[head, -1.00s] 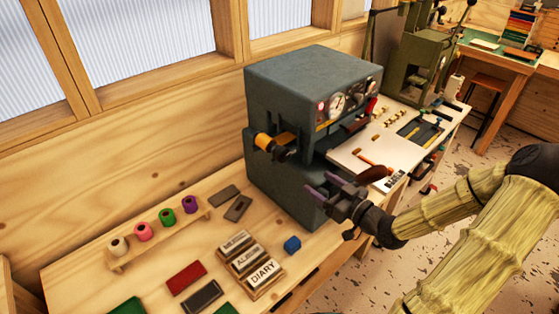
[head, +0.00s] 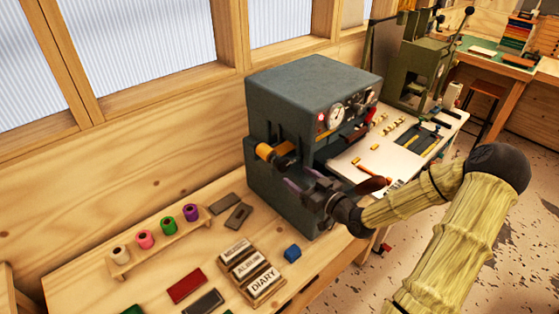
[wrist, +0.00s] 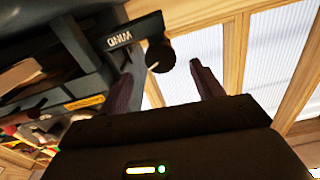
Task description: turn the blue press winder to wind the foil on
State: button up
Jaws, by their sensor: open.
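The blue-grey press (head: 310,78) stands on the bench against the wall. An orange-yellow foil roll (head: 265,151) sits on its left side, with dark parts beside it. In the wrist view the winder is a dark round knob (wrist: 160,54) with a pale line on it, next to a plate marked WIND (wrist: 120,39). My gripper (head: 296,178) is open, its purple fingers close to the press's left front, just below the foil roll. In the wrist view the knob shows between and beyond the fingertips of my gripper (wrist: 160,76). I cannot see contact.
A rack (head: 165,243) with several coloured foil rolls stands at the left. A green press (head: 420,65) stands behind at the right.

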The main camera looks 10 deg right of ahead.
aim_at(285, 168)
jog(key=p+x, duration=0.2)
jog(key=x, duration=0.7)
jog(key=shift+w+p, duration=0.1)
jog(key=shift+p, duration=0.2)
jog(key=c, duration=1)
jog(key=shift+m, duration=0.4)
